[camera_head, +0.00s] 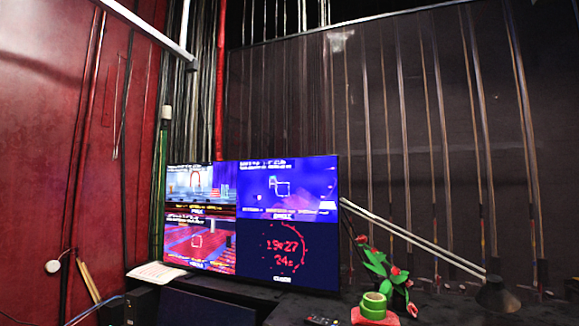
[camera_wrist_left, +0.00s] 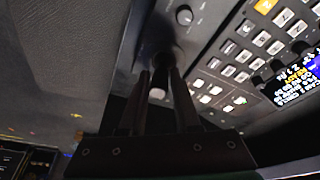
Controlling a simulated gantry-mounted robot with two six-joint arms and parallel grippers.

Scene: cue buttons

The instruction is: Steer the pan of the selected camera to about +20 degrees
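In the left wrist view my left gripper (camera_wrist_left: 161,75) has its two dark fingers apart, with their tips at a dark joystick (camera_wrist_left: 165,52) on a grey control panel (camera_wrist_left: 215,50). The fingers flank the stick; I cannot tell whether they press on it. In the head view a monitor (camera_head: 288,187) has three camera pictures and a red clock pane (camera_head: 285,248). My right gripper is in neither view.
A round knob (camera_wrist_left: 184,15) sits above the joystick on the panel. Rows of lit and unlit buttons (camera_wrist_left: 243,57) lie to its right, close by. In the head view a green tape roll (camera_head: 374,300) and a plant with red flowers (camera_head: 383,268) stand right of the monitor.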

